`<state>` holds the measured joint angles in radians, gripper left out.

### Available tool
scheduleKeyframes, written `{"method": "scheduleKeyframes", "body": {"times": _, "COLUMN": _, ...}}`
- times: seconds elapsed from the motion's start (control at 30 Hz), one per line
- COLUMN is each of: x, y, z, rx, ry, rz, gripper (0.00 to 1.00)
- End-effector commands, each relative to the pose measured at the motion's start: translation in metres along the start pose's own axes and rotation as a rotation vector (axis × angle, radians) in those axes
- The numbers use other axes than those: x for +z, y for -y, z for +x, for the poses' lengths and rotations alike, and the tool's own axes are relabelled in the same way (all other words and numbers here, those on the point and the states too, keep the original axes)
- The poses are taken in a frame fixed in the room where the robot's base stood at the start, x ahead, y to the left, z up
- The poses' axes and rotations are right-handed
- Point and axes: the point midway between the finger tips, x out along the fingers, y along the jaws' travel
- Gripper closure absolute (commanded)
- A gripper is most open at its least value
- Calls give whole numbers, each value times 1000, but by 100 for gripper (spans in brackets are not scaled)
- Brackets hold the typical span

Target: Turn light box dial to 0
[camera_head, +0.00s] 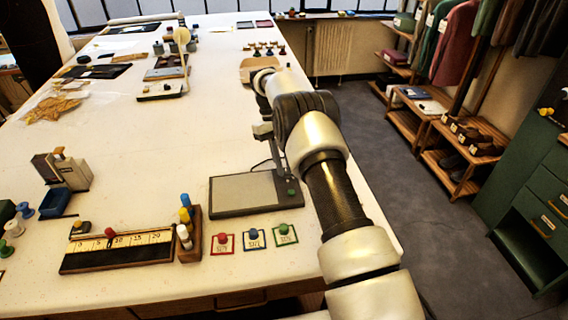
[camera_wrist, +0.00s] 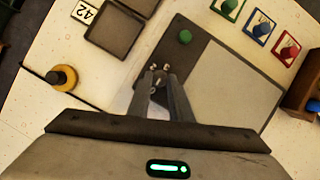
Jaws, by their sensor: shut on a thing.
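The light box (camera_head: 245,190) is a flat dark-framed panel with a dull grey top, lying near the table's right edge. It also shows in the wrist view (camera_wrist: 235,90), with a green knob (camera_wrist: 185,37) on its dark border. The green knob appears in the head view (camera_head: 291,192) too. My gripper (camera_wrist: 159,74) points down at that border, beside the green knob and apart from it. Its fingers are shut on a small dial (camera_wrist: 158,80), which they mostly hide. No dial marks or numbers are readable. In the head view my arm partly covers this end.
Three framed cards with red (camera_head: 222,238), blue (camera_head: 253,234) and green (camera_head: 284,229) knobs lie in front of the box. A numbered ruler board (camera_head: 118,252) and a bottle rack (camera_head: 188,243) stand left. A dark tray (camera_wrist: 120,25) and a yellow-black knob (camera_wrist: 62,78) are near my gripper.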

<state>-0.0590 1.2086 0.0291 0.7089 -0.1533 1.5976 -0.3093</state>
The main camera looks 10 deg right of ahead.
Motion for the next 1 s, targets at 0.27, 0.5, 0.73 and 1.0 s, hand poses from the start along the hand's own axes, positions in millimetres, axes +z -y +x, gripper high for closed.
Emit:
{"method": "scheduleKeyframes", "body": {"times": 0.27, "x": 0, "y": 0, "z": 0, "rx": 1, "ry": -1, "rz": 1, "gripper": 63}}
{"method": "scheduleKeyframes", "body": {"times": 0.5, "x": 0, "y": 0, "z": -1, "rx": 0, "ry": -1, "rz": 1, "gripper": 63}}
{"method": "scheduleKeyframes", "body": {"times": 0.73, "x": 11, "y": 0, "z": -28, "rx": 1, "ry": -4, "rz": 1, "gripper": 63}}
{"method": "scheduleKeyframes", "body": {"times": 1.0, "x": 30, "y": 0, "z": -75, "rx": 1, "ry": -3, "rz": 1, "gripper": 63}}
